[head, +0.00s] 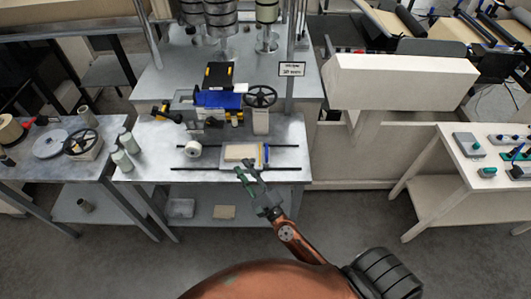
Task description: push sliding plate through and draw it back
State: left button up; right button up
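The sliding plate (240,152) is a pale beige plate lying across two dark rails (283,146) on the grey metal bench. A blue upright part (265,155) stands at its right edge. My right gripper (246,169) reaches up from the bottom right on an orange arm. Its two greenish fingers are spread with nothing between them. The fingertips are at the bench's front edge, just in front of the plate in the picture; whether they touch it or the front rail I cannot tell. My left gripper is not in view.
Behind are a blue-and-black machine (219,99) and a handwheel (260,96). Bottles (121,160) stand at the bench's left. A cream machine (400,80) stands right. A control table (465,150) is at far right.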

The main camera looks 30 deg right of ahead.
jog(key=d+r+m+h, duration=0.2)
jog(key=d+m+h, duration=0.15)
jog(key=m, duration=0.45)
jog(key=m+g+h, duration=0.6)
jog(key=m+h, duration=0.2)
jog(key=m, duration=0.5)
send_near(267, 155)
jog(key=x, duration=0.5)
jog(key=shift+w+f, duration=0.15)
jog(key=shift+w+d+f+y, duration=0.15)
jog(key=shift+w+y, duration=0.05)
jog(key=shift+y, duration=0.05)
jog(key=x, duration=0.7)
jog(key=shift+d+f, duration=0.1)
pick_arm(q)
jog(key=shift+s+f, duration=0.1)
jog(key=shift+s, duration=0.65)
pick_arm(e)
jog(key=shift+c, duration=0.7)
grip_shut()
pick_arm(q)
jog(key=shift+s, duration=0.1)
